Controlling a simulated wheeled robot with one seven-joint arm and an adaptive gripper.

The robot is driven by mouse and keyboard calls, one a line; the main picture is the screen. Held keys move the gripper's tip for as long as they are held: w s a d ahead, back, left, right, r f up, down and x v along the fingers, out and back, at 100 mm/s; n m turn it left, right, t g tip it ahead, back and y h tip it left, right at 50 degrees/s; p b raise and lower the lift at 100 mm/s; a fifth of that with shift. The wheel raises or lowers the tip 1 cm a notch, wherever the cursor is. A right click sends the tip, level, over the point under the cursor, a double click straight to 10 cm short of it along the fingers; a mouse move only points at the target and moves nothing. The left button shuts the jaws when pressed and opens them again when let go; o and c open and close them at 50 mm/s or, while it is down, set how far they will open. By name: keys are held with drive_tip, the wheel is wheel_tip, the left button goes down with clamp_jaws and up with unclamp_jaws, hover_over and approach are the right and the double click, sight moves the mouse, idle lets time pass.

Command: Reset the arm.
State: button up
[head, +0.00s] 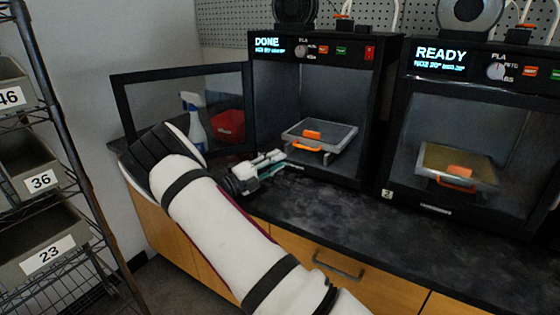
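My arm reaches from the bottom of the head view up to the left, over the front of the counter, and its wrist bends to the right. My gripper (275,161) is low over the dark counter, just in front of the opening of the left printer (378,110). It is small and partly in shadow, so I cannot tell whether its fingers are open or shut. I see nothing clearly held in it. The left printer's display reads DONE. Inside it is a build plate (335,138) with an orange handle and a small orange piece on top.
The left printer's framed door (160,95) stands open to the left, close behind my arm. A spray bottle (195,118) and a red bin (228,125) show behind it. The right printer (408,140) reads READY. Shelving with numbered bins (50,247) stands at left. The counter (430,232) is clear at front right.

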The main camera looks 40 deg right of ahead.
idle(0.4)
drive_tip(key=s+a+r+m+g+y, duration=0.25)
drive_tip(key=s+r+m+y, duration=0.25)
drive_tip(key=s+m, duration=0.45)
drive_tip(key=s+a+r+m+g+y, duration=0.25)
drive_tip(key=s+r+m+y, duration=0.25)
drive_tip(key=s+m, duration=0.5)
drive_tip(key=s+a+r+m+t+y, duration=0.1)
drive_tip(key=s+a+m+t+y, duration=0.3)
drive_tip(key=s+a+m, duration=0.6)
drive_tip(key=s+a+r+m+t+y, duration=0.15)
drive_tip(key=s+a+m+y, duration=0.45)
drive_tip(key=s+a, duration=0.7)
wheel_tip(320, 180, up, 16)
drive_tip(key=s+d+t+p, duration=0.2)
drive_tip(key=t+p, duration=0.1)
drive_tip(key=p, duration=1.2)
drive_tip(key=shift+s+t, duration=0.3)
drive_tip(key=shift+t, duration=0.05)
